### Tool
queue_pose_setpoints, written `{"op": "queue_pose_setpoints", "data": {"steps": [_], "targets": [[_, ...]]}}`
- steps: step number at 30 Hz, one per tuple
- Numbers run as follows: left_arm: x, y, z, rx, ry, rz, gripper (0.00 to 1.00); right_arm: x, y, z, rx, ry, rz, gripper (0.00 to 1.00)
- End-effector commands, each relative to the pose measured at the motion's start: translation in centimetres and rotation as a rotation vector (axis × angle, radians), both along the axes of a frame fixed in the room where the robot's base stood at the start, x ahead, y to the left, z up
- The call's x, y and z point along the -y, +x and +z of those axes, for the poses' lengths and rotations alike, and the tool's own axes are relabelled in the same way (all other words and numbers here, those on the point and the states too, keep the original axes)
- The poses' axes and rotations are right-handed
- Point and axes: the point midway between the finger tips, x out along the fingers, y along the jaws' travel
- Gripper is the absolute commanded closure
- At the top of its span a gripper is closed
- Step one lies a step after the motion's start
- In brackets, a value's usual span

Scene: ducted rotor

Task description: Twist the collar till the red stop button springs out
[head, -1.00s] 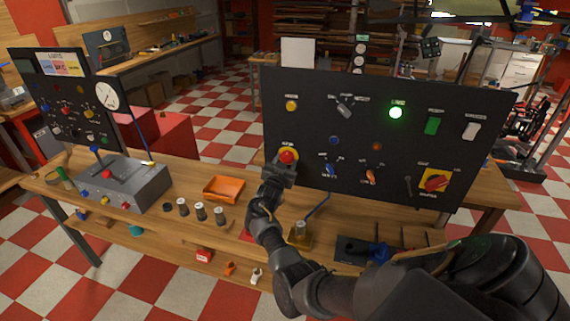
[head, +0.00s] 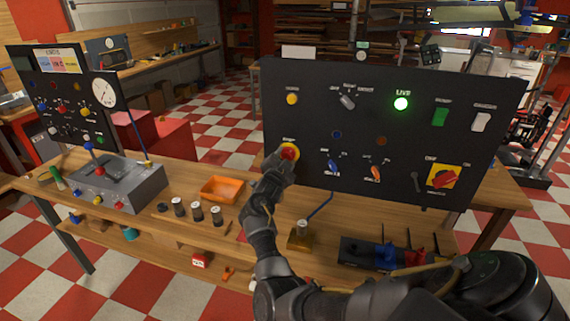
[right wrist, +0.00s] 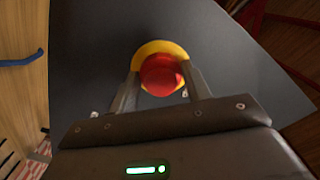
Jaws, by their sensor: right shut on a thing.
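The red stop button (head: 289,152) sits on a round yellow collar (head: 283,146) at the lower left of the black panel (head: 330,110). In the right wrist view the red button (right wrist: 161,75) is large and round, with the yellow collar (right wrist: 150,48) showing behind its top. My right gripper (head: 282,160) is at the button, and its two fingers (right wrist: 160,85) stand on either side of the red head, shut on it. The lower part of the collar is hidden behind the button and fingers. My left gripper is not in view.
The panel also bears a green lit lamp (head: 401,104), a yellow and red rotary switch (head: 444,177) and several other knobs. An orange tray (head: 222,190) and several small cylinders stand on the bench to the left. A grey joystick box (head: 110,185) is farther left.

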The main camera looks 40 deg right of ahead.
Motion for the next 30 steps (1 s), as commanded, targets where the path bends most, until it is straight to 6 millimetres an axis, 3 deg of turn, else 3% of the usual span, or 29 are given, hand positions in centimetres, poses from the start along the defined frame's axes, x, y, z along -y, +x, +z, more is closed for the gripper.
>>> {"op": "queue_pose_setpoints", "data": {"steps": [16,17,21,30], "targets": [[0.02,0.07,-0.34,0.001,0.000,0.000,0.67,-0.02,0.05,0.11,0.025,0.017,0.001,0.75],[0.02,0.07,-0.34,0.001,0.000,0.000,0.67,-0.02,0.05,0.11,0.025,0.017,0.001,0.49],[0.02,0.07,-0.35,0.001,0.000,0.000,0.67,-0.02,0.04,0.10,0.024,0.016,0.001,0.31],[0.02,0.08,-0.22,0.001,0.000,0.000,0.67,-0.02,0.02,0.10,0.020,0.014,0.000,0.30]]}}
